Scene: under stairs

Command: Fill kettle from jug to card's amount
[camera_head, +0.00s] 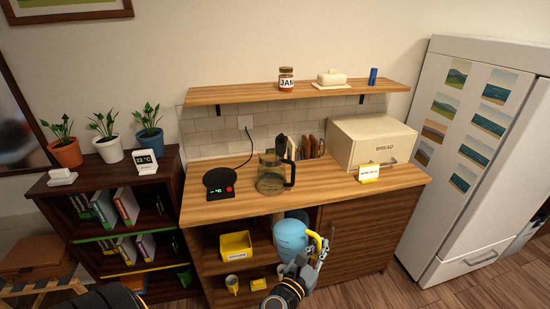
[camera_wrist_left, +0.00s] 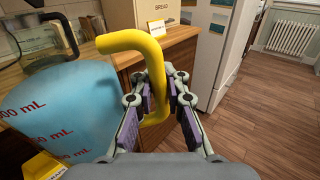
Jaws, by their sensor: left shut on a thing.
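My left gripper (camera_head: 312,254) is shut on the yellow handle of the blue jug (camera_head: 290,238). It holds the jug in front of the counter, below the top's front edge. In the left wrist view the jug (camera_wrist_left: 58,118) shows red mL marks, and its handle (camera_wrist_left: 154,75) runs between my fingers (camera_wrist_left: 160,98). My right gripper is out of view.
A bread box (camera_head: 372,142) stands behind the card. A shelf (camera_head: 300,91) hangs above. Open shelves below hold a yellow bin (camera_head: 236,246) and mugs. The counter's front middle is clear.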

